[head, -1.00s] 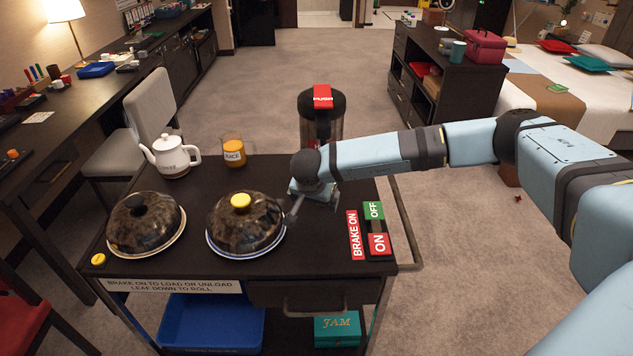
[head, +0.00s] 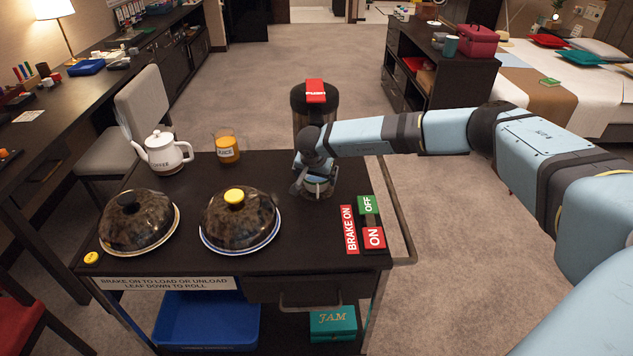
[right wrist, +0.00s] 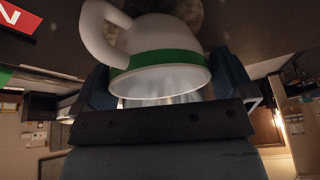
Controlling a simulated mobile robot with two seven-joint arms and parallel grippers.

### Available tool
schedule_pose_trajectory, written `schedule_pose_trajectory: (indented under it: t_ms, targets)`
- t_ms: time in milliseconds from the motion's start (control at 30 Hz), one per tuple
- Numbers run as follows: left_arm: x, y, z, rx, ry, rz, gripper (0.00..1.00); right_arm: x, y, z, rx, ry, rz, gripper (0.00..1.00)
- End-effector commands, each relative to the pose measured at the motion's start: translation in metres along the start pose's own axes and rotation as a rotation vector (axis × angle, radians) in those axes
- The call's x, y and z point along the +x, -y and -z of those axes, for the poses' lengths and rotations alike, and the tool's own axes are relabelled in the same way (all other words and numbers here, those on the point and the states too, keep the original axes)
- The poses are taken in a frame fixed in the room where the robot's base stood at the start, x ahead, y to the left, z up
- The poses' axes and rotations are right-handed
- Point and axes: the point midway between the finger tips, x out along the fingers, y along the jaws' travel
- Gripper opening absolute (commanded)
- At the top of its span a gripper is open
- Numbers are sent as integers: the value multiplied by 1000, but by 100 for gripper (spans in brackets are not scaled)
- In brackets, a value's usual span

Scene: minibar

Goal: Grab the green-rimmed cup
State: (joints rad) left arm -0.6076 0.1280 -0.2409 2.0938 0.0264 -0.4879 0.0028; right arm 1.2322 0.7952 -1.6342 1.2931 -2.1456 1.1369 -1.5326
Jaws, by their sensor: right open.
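The green-rimmed cup (right wrist: 150,35) is white with a green band near its rim and a handle on the left, seen in the right wrist view. It stands close in front of my right gripper (right wrist: 158,85), whose dark fingers show on either side of its rim. The gripper is open; I cannot tell whether a finger touches the cup. In the head view my right gripper (head: 311,183) is low over the trolley top, and the cup (head: 319,187) is partly hidden by it. My left gripper is out of view.
Brake signs (head: 374,236) lie to the right.

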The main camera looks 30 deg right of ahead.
Motion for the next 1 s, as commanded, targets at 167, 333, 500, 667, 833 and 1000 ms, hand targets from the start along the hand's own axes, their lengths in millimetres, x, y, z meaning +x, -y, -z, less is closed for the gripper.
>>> schedule_pose_trajectory:
  t_ms: [167, 333, 500, 667, 833, 1000]
  targets:
    - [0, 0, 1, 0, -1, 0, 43, 2, 0, 0, 0, 0, 0, 100]
    - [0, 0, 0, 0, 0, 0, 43, 2, 0, 0, 0, 0, 0, 77]
    - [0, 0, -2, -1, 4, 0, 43, 1, 0, 0, 0, 0, 1, 61]
    - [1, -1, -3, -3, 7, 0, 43, 1, 0, 0, 0, 0, 0, 61]
    - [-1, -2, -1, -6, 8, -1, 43, -1, 0, 1, -1, 0, 0, 61]
    - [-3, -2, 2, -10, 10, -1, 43, -5, -1, -7, -4, 1, 0, 61]
